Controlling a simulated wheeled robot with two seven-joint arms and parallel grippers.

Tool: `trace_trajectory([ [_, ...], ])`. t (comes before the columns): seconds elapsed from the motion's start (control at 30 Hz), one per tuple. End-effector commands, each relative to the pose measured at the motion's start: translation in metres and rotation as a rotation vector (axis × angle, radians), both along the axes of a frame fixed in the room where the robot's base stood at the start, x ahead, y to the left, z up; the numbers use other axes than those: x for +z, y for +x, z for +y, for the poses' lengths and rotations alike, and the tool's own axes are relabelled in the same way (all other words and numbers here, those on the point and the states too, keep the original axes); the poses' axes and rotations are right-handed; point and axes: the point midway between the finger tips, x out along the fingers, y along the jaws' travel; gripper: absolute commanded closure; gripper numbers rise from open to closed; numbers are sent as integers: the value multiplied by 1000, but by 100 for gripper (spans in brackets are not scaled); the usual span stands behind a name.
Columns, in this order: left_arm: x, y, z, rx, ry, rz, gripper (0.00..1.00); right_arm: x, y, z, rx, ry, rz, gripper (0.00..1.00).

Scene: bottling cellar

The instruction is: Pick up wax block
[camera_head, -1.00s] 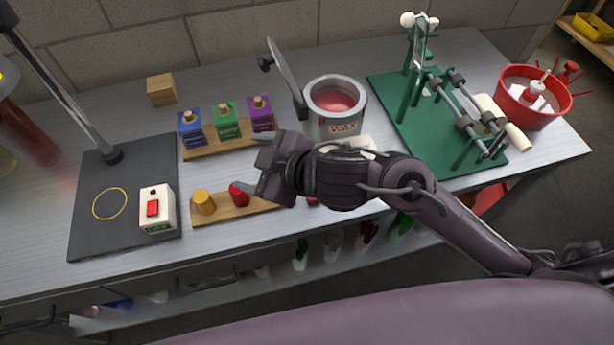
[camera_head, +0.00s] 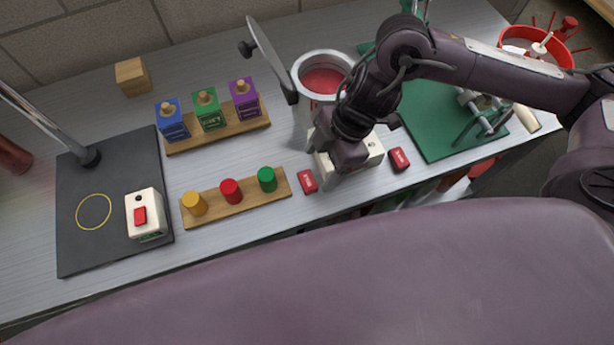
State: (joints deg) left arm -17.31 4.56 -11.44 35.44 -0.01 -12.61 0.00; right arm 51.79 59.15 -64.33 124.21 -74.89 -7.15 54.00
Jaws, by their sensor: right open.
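Two small red blocks with pale lettering, which look like wax blocks, lie on the bench. One red block (camera_head: 307,181) is just left of my right gripper's tip, and the other red block (camera_head: 398,159) is to its right. My right gripper (camera_head: 336,180) points down between them, in front of the wax pot (camera_head: 300,108), and is open. I see nothing held in it. It partly hides the pot's white base (camera_head: 374,152). My left gripper is out of view.
A rack of coloured pegs (camera_head: 243,203) stands left of the blocks, with a rack of coloured bottles (camera_head: 225,135) behind it. The pot's raised lid (camera_head: 272,60) stands up. A green-based press (camera_head: 440,135) is at right. The bench's front edge is close to the blocks.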

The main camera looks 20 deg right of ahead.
Motion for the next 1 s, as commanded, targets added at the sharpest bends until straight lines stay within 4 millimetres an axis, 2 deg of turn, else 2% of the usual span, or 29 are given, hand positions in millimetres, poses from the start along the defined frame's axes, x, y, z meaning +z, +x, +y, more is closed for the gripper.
trace_trajectory([
  [0.17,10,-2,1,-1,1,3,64,-19,-3,17,3,1,2,29],
  [0.3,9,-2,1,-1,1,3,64,-37,-3,23,1,2,0,29],
  [0.6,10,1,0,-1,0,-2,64,-42,-3,25,2,1,-3,29],
  [0.9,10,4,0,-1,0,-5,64,-42,-3,25,2,1,-3,68],
  [0.97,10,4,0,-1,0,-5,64,-42,-2,25,2,1,-3,76],
  [1.0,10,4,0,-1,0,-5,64,-42,-2,25,2,2,-3,77],
])
